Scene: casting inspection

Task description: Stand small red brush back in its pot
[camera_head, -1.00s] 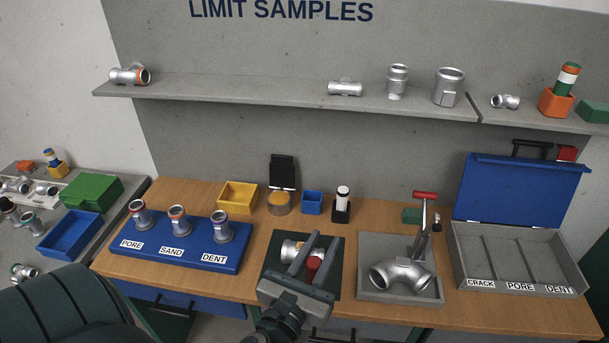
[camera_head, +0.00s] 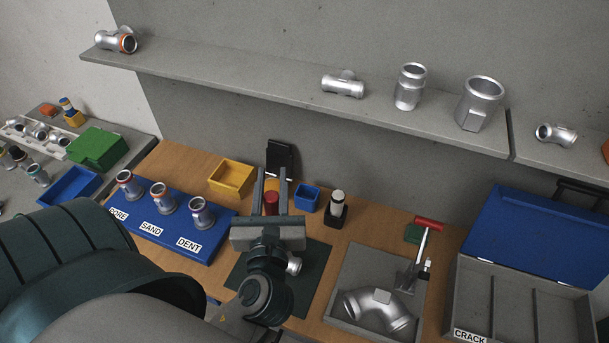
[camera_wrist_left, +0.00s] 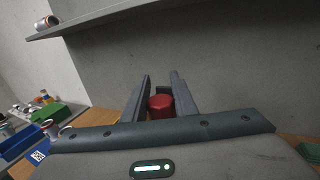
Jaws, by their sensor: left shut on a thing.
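My left gripper (camera_head: 270,178) is shut on the small red brush (camera_head: 271,204), a red cylinder between its two fingers. The brush also shows in the left wrist view (camera_wrist_left: 160,106), between the fingers (camera_wrist_left: 161,80). Its lower end is hidden by the gripper body. In the head view, the gripper is in front of an orange-topped round container (camera_head: 271,185), mostly covered by fingers and brush. A small blue square pot (camera_head: 307,197) stands just right of the fingers. I cannot tell which container is the brush's pot. My right gripper is not in view.
A yellow bin (camera_head: 231,181) stands left of the gripper and a black holder with a white-topped item (camera_head: 336,209) stands right. A blue sample board (camera_head: 175,225), dark mat (camera_head: 316,262) and grey tray (camera_head: 350,262) lie nearer. The shelf (camera_head: 300,98) holds castings above.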

